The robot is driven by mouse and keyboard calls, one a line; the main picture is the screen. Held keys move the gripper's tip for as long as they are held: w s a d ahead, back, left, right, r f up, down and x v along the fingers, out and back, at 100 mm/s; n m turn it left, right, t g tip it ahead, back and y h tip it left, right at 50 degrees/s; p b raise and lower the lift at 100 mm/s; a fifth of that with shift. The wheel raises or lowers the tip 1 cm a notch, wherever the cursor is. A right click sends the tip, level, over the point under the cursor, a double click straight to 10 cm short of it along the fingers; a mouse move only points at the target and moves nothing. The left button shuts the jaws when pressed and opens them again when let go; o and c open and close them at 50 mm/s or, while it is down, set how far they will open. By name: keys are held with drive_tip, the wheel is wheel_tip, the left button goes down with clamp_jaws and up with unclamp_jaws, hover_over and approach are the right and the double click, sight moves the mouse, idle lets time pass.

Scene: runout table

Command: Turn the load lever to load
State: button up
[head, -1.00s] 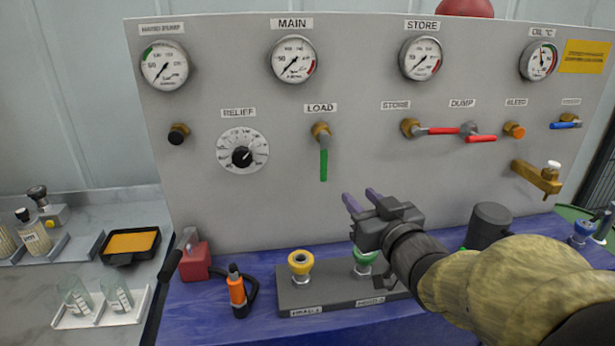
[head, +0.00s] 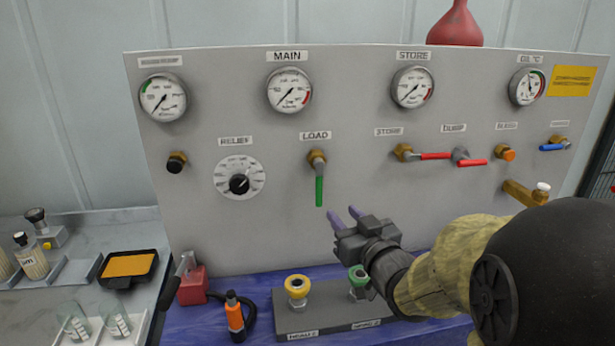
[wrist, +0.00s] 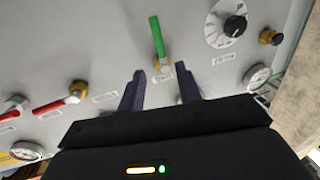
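The load lever (head: 319,188) is a green handle on a brass valve under the LOAD label (head: 315,135) on the grey panel. It hangs straight down. In the wrist view the green lever (wrist: 157,38) shows upside down, above and between my fingertips. My gripper (head: 345,217) is below and slightly right of the lever in the head view, its two purple fingers pointing at the panel. In the wrist view the fingers (wrist: 160,85) are apart with nothing between them. The gripper is open and apart from the lever.
The relief dial (head: 239,184) is left of the lever. Red store (head: 435,156) and dump (head: 472,163) levers are to its right. Below, a block with yellow (head: 297,287) and green (head: 358,275) fittings stands on the blue table top, with an orange-bodied tool (head: 235,315) beside it.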

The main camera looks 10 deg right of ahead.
sight(321, 188)
drive_tip(key=w+p, duration=0.1)
drive_tip(key=p, duration=0.2)
drive_tip(key=w+p, duration=0.1)
drive_tip(key=p, duration=0.2)
drive_tip(key=w+p, duration=0.2)
drive_tip(key=p, duration=0.2)
drive_tip(key=shift+a+r, duration=0.3)
drive_tip(key=p, duration=0.5)
drive_tip(key=shift+w+a+f, duration=0.15)
drive_tip(key=shift+w, duration=0.15)
drive_tip(key=w+p, duration=0.1)
drive_tip(key=w, duration=0.2)
drive_tip(key=w+a, duration=0.1)
drive_tip(key=w, duration=0.1)
drive_tip(key=w+p, duration=0.1)
drive_tip(key=w, duration=0.2)
drive_tip(key=shift+w+a+f+p, duration=0.2)
drive_tip(key=shift+w+a+p, duration=0.1)
drive_tip(key=shift+a+p, duration=0.05)
clamp_jaws()
